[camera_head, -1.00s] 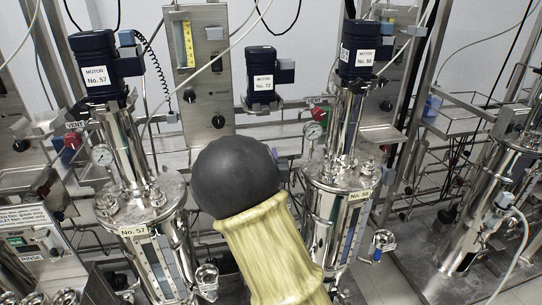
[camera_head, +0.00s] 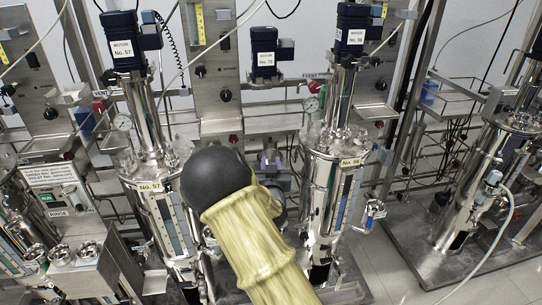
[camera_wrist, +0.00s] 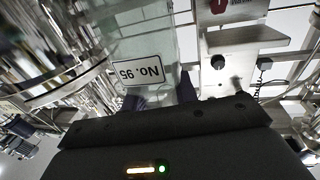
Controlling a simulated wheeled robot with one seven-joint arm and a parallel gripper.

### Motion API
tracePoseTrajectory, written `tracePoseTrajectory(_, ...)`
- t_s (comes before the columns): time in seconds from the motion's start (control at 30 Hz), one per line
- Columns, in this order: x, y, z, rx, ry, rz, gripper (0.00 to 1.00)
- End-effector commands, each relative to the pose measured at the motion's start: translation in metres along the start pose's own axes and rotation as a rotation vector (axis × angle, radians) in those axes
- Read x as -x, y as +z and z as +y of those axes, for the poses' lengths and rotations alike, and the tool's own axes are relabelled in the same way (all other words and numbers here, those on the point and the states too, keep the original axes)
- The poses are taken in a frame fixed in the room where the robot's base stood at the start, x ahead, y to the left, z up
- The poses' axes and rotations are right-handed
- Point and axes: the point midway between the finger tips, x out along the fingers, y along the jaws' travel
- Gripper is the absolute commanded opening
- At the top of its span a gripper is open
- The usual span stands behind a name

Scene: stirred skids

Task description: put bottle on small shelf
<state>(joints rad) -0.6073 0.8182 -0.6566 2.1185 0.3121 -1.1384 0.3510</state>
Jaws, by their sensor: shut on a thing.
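My gripper (camera_head: 270,162) is behind my black elbow ball and yellow-sleeved arm in the head view, with its two bluish tips pointing up. Small steel shelves are fixed to the uprights: one (camera_head: 222,126) is behind and left of my gripper, another (camera_head: 376,111) is to the right. I cannot tell which is the small shelf.
Steel tanks No. 57 (camera_head: 150,205) and No. 56 (camera_head: 325,185) stand on either side of my gripper, with motors above. A blue container (camera_head: 429,92) sits on a wire shelf at right. Pipes and hoses crowd the back; grey floor shows at lower right.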

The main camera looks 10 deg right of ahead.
Motion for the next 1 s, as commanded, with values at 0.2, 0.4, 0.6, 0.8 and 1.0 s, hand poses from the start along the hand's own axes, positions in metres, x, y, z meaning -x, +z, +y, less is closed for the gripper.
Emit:
tracePoseTrajectory(0.2, 0.003, 0.035, -0.003, 0.003, -0.009, 0.001, 0.00)
tracePoseTrajectory(0.4, 0.010, 0.083, -0.005, 0.005, -0.029, 0.002, 0.00)
tracePoseTrajectory(0.6, 0.027, 0.144, -0.001, 0.007, -0.064, 0.004, 0.00)
tracePoseTrajectory(0.8, 0.052, 0.202, 0.009, 0.009, -0.110, 0.000, 0.00)
tracePoseTrajectory(1.0, 0.080, 0.251, 0.022, 0.010, -0.160, -0.008, 0.00)
